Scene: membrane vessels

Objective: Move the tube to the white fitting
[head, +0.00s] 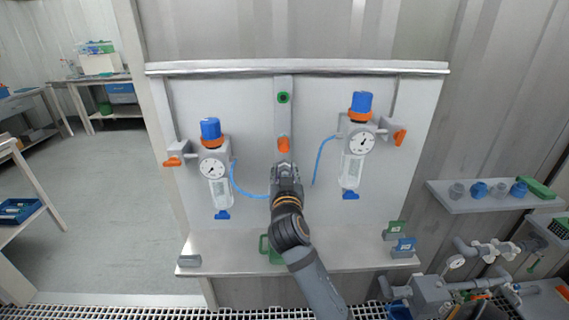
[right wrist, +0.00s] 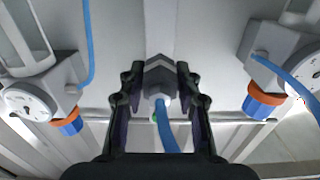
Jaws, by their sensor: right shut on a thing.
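My right gripper (head: 285,172) is in front of the middle of the grey panel, just below an orange part. In the right wrist view its fingertips (right wrist: 160,75) are closed on the blue tube (right wrist: 168,135), by a pale collar (right wrist: 161,99) where the tube meets the fingertips. In the head view a blue tube (head: 245,192) curves from the left regulator to the gripper. A second blue tube (head: 319,160) hangs from the right regulator, apart from the gripper. I cannot tell which part is the white fitting. My left gripper is out of view.
Regulators with gauges flank the gripper: left regulator (head: 214,168) and right regulator (head: 357,145). A green-ringed port (head: 283,97) is above the orange part (head: 283,144). The ledge (head: 345,255) below carries small grey, green and blue blocks. A shelf (head: 480,201) stands at right.

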